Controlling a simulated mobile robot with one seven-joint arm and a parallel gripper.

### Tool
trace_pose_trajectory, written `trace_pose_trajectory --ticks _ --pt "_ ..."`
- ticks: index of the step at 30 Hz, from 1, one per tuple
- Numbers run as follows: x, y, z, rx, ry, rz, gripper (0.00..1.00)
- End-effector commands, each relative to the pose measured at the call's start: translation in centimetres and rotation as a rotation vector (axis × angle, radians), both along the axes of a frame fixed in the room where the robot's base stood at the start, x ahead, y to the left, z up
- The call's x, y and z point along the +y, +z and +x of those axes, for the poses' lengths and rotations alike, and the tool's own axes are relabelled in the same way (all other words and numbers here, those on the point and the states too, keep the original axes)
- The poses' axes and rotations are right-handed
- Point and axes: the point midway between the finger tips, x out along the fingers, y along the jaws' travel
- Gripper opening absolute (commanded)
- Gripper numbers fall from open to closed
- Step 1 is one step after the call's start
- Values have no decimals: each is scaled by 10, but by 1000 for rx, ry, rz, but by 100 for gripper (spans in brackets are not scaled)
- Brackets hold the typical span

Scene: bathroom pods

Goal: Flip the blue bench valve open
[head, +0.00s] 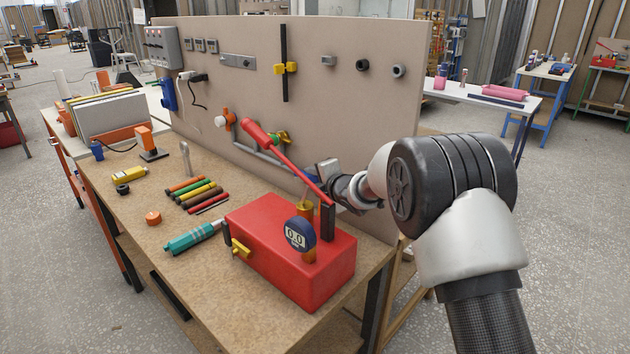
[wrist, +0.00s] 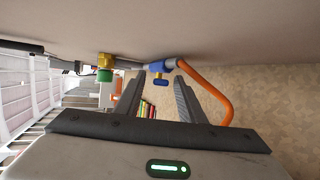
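The blue valve (wrist: 160,69) shows in the wrist view on a grey pipe along the board, its small handle pointing down in the picture. My gripper (wrist: 159,82) is open, with the valve beyond its fingertips and roughly centred between them. Nothing is held. I cannot tell whether the fingers touch the valve. In the head view, my wrist (head: 350,190) reaches behind the red pump handle toward the board. The blue valve cannot be made out clearly there, and my fingertips are hidden.
The red pump box (head: 290,255) with a gauge (head: 299,236) and raised red lever (head: 285,158) stands in front of my wrist. A green-handled valve (wrist: 105,74) and an orange hose (wrist: 213,93) flank the blue valve. Coloured sticks (head: 197,192) lie on the bench.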

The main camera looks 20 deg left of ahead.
Motion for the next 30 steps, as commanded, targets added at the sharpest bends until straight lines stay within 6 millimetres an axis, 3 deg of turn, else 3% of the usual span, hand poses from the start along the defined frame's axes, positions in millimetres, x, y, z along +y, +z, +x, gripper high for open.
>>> trace_pose_trajectory --ticks 3,9,30 --pt "0 0 0 0 0 0 34" --pt "0 0 0 0 0 0 0" --pt "-4 -14 -1 -50 -1 119 0"
